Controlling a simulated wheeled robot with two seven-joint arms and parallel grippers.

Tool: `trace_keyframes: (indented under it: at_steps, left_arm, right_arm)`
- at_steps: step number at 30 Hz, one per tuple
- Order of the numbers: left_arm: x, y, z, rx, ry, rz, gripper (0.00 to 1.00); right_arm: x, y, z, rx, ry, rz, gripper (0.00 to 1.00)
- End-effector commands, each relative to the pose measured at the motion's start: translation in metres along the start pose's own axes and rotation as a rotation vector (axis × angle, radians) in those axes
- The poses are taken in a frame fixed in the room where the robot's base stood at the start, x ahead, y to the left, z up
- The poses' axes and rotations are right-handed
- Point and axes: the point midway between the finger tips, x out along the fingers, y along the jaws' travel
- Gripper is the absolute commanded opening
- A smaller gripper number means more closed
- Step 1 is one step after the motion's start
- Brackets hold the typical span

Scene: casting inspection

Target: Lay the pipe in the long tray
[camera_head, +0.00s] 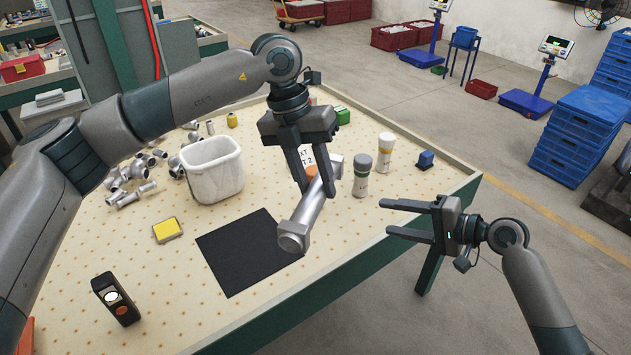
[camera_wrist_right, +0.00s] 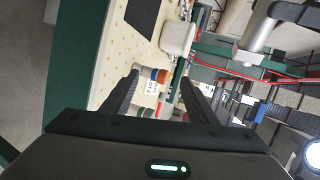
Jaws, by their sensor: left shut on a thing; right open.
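My left gripper (camera_head: 315,187) is shut on the grey metal pipe (camera_head: 306,214) and holds it tilted over the table, right of the black mat (camera_head: 240,255). The pipe's thicker hexagonal end points toward the front. In the right wrist view the pipe (camera_wrist_right: 262,32) shows at the upper right. I cannot make out a long tray in either view; the left arm and gripper hide part of the table's far side.
A white lined bin (camera_head: 212,172) and loose metal fittings (camera_head: 130,180) stand left on the table (camera_head: 190,310). A yellow pad (camera_head: 167,230) and black device (camera_head: 116,300) lie left front. The front table is mostly clear.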

Motion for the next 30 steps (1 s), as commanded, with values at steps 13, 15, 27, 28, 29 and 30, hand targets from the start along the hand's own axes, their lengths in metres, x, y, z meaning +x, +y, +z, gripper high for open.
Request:
trace_keyframes:
  at_steps: [13,15,27,28,29,30]
  left_arm:
    - [-0.001,-0.001,0.0,0.001,-0.002,-0.001,0.0]
    - [-0.001,-0.001,0.0,0.001,-0.002,-0.001,0.0]
    - [-0.001,-0.001,0.0,0.001,-0.002,-0.001,0.0]
    - [-0.001,-0.001,0.0,0.001,-0.002,-0.001,0.0]
    - [-0.001,-0.001,0.0,0.001,-0.002,-0.001,0.0]
    - [-0.001,-0.001,0.0,0.001,-0.002,-0.001,0.0]
  right_arm:
    - [0.031,0.185,-0.035,-0.023,0.2,0.226,0.53]
    - [0.033,0.214,-0.034,-0.034,0.219,0.268,0.53]
    - [0.026,0.378,0.002,-0.131,0.263,0.521,0.53]
    - [0.025,0.39,0.006,-0.141,0.262,0.541,0.53]
    - [0.023,0.402,0.011,-0.149,0.26,0.56,0.53]
    - [0.021,0.417,0.018,-0.163,0.256,0.587,0.53]
